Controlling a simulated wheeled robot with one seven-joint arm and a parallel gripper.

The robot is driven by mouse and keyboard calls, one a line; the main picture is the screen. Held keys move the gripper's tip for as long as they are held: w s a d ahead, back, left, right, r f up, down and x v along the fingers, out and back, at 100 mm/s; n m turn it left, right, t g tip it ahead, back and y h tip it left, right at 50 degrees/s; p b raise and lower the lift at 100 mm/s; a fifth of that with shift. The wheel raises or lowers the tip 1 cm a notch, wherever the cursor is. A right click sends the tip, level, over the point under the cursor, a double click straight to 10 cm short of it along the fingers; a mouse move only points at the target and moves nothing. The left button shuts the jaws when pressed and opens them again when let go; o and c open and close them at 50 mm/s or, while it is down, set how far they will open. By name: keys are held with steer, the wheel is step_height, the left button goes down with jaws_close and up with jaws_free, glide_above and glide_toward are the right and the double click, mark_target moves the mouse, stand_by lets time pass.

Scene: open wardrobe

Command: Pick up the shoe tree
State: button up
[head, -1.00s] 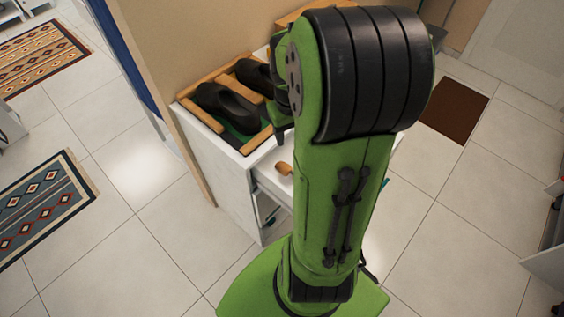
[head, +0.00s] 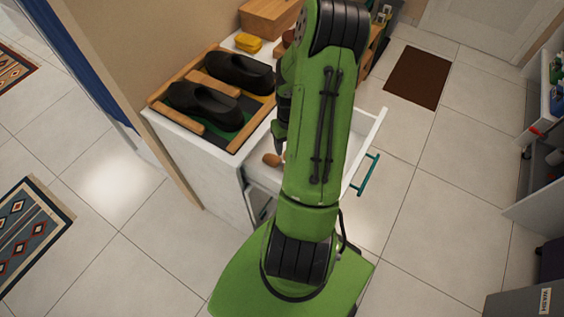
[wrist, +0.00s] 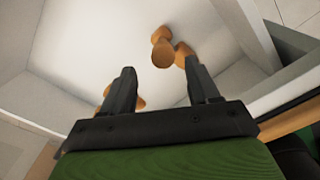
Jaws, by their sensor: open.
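Wooden pieces lie in the open white drawer, and I take them to be the shoe tree. In the wrist view, a rounded wooden shoe tree (wrist: 162,50) shows beyond the fingertips, with a second rounded end behind the right finger. More wood (wrist: 138,103) shows around the left finger, partly hidden. In the head view one wooden end (head: 272,160) shows at the drawer's left; my arm hides the rest. My gripper (wrist: 160,70) is open, pointing down into the drawer, with nothing visibly held. In the head view its dark fingers (head: 279,136) are partly hidden.
The drawer (head: 370,135) has a teal handle (head: 367,175) and walls around my gripper. On the cabinet top, black shoes (head: 205,106) sit in a wood-framed tray (head: 180,123). A yellow item (head: 248,43) and wooden box (head: 268,18) stand behind.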

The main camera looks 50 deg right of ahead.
step_height(320, 180, down, 5)
steer(key=shift+w+a+f+b, duration=0.1)
steer(key=shift+w+f+b, duration=0.05)
steer(key=shift+b, duration=0.4)
steer(key=c, duration=1)
